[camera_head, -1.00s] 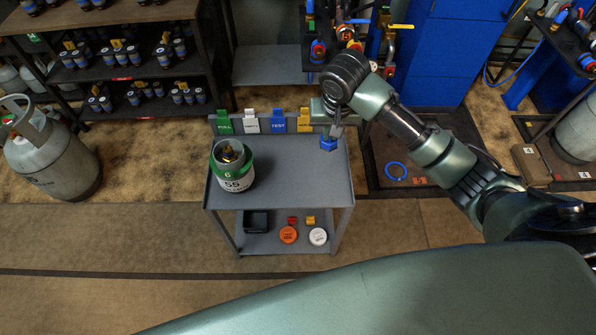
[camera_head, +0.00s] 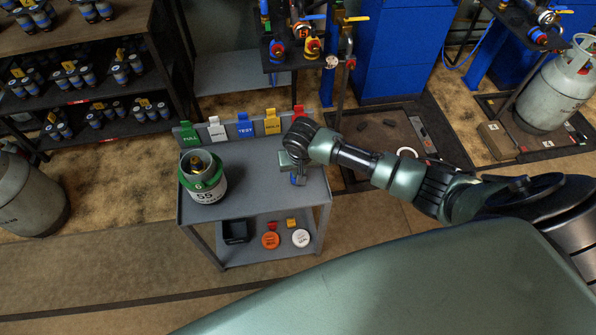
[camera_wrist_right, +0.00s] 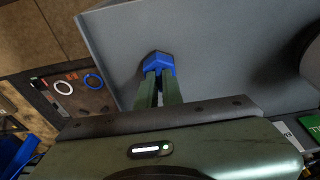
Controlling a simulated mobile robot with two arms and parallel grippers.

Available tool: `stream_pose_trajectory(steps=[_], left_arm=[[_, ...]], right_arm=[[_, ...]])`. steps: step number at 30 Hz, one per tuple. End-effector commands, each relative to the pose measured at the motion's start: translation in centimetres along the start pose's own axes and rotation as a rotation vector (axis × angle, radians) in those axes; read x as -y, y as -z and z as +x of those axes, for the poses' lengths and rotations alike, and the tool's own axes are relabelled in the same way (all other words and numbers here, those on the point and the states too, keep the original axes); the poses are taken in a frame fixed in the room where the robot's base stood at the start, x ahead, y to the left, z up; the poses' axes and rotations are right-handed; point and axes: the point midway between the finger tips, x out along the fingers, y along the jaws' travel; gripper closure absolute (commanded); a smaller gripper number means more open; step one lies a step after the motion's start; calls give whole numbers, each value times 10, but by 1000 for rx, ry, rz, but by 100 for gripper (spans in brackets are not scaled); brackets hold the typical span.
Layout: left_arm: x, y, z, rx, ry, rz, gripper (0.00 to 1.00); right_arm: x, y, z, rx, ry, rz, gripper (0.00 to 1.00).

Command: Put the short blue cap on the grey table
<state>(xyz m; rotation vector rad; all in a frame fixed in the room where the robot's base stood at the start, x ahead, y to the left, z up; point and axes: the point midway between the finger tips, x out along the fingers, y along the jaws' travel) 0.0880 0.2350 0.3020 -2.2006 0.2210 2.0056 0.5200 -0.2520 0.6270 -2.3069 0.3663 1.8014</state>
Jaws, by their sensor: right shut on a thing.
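The short blue cap (camera_wrist_right: 158,63) is between the fingertips of my right gripper (camera_wrist_right: 158,76) in the right wrist view. In the head view the blue cap (camera_head: 297,180) shows only in part below my right gripper (camera_head: 299,176), over the right side of the grey table (camera_head: 255,185). The gripper is shut on the cap. The cap is at or just above the tabletop; I cannot tell whether it touches. My left gripper is not in view.
A small cylinder with a green collar (camera_head: 208,190) stands on the table's left side. Coloured tags (camera_head: 245,125) line its back edge. The lower shelf holds a black tray (camera_head: 235,231) and round lids (camera_head: 301,238). The table's middle is clear.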

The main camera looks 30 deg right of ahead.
Motion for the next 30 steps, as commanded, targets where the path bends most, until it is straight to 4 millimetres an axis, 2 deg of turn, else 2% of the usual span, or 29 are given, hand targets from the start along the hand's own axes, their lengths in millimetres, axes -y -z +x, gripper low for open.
stream_pose_trajectory(steps=[12, 13, 15, 24, 26, 30], left_arm=[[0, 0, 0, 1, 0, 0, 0], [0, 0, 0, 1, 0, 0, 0], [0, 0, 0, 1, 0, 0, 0], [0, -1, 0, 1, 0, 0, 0], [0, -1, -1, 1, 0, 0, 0], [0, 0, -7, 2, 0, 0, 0]], right_arm=[[0, -1, 6, 0, 1, 0, 100], [0, -1, 5, -1, 1, 0, 88], [0, -1, 5, -1, 1, 0, 71], [0, 0, 2, -1, 0, 0, 71], [0, 0, -3, -1, 1, 0, 71], [0, 1, -28, -2, 3, -1, 71]])
